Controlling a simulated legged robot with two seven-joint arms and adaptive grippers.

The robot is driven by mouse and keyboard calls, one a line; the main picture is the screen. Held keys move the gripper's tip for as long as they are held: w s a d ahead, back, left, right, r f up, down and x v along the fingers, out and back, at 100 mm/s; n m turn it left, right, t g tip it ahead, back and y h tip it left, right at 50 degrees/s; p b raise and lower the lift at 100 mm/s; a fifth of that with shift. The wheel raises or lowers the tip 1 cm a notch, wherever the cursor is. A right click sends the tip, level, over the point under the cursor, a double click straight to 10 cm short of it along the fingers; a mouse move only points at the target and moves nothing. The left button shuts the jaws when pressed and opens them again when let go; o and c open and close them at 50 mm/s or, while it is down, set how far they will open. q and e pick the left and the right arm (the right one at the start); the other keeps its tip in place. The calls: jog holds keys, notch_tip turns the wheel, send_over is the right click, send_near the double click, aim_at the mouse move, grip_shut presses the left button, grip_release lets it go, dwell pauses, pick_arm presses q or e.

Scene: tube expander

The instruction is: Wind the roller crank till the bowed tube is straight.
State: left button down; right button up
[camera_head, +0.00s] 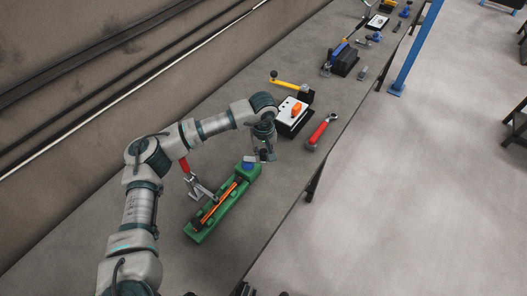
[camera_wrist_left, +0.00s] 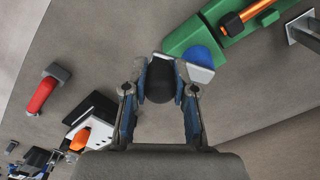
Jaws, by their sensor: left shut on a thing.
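The green tube expander (camera_head: 208,224) lies on the bench, and it also shows at the top right of the left wrist view (camera_wrist_left: 182,40). At the far end is a blue hub (camera_head: 248,166) with a light grey crank arm (camera_wrist_left: 187,72). My left gripper (camera_wrist_left: 160,84) is shut on the black crank handle (camera_wrist_left: 159,77), its fingers on both sides. In the head view the gripper (camera_head: 263,154) partly hides the crank. My right gripper is out of view.
A red-handled clamp (camera_head: 193,185) stands on the wall side of the expander. Beyond the crank are a black-and-white box with an orange knob (camera_head: 296,109) and a red-handled tool (camera_head: 321,131). More tools lie farther along. The bench edge runs along the right.

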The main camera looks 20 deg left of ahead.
pick_arm(q)
jog(key=shift+s+m, duration=0.4)
jog(key=shift+m, duration=0.4)
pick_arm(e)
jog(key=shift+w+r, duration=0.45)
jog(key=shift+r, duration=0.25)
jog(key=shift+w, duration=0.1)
pick_arm(q)
jog(key=c, duration=0.9)
grip_release()
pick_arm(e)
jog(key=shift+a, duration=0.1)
pick_arm(q)
notch_tip(320, 180, up, 12)
jog(key=shift+f, duration=0.1)
